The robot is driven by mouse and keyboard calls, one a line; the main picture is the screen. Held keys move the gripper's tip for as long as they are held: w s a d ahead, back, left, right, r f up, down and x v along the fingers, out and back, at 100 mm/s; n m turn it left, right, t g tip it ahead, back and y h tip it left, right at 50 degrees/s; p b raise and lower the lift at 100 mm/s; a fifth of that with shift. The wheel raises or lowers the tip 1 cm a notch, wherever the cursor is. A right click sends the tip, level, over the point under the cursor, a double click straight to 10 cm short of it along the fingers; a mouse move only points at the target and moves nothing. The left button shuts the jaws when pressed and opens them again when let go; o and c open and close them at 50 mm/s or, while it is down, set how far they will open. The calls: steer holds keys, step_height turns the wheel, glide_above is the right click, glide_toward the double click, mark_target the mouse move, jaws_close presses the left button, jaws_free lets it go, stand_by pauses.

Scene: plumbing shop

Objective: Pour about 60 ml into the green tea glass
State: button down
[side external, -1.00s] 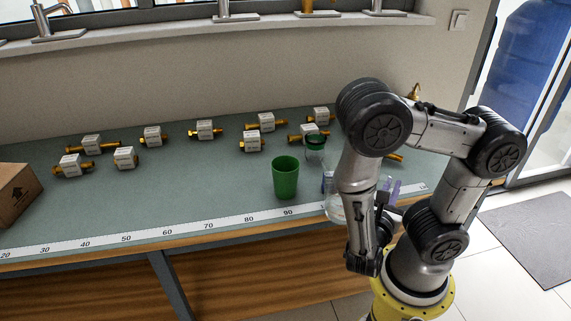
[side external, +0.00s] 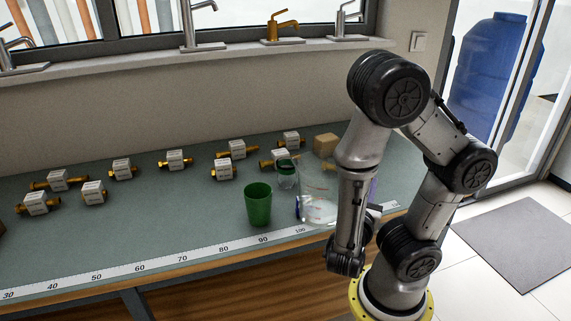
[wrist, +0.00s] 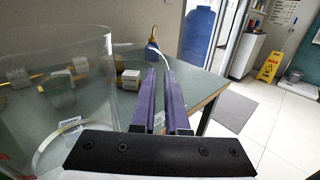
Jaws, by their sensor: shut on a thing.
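A green cup (side external: 258,205) stands upright near the ruler strip. Behind it to the right is a smaller clear glass with a dark green rim (side external: 286,174). A large clear jug (side external: 319,206) is right of the green cup, and fills the left of the wrist view (wrist: 75,85). My gripper (wrist: 158,72) has purple fingers, shut beside the jug; the part they grip is hidden, though the jug appears held. The jug looks roughly upright. I cannot tell its liquid level or whether its base touches the bench. In the side view, my arm hides most of the gripper.
Several brass fittings with white labelled blocks (side external: 175,159) lie across the back and left of the bench. A tan box (side external: 325,145) stands behind the jug. A ruler strip (side external: 200,254) runs along the front edge.

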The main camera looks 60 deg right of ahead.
step_height(320, 180, up, 5)
steer(key=shift+d+m+g, duration=1.6)
steer(key=shift+d+g, duration=0.8)
steer(key=shift+d, duration=3.35)
step_height(320, 180, down, 11)
steer(key=shift+s+f, duration=0.15)
steer(key=shift+f, duration=0.05)
steer(key=shift+r, duration=0.1)
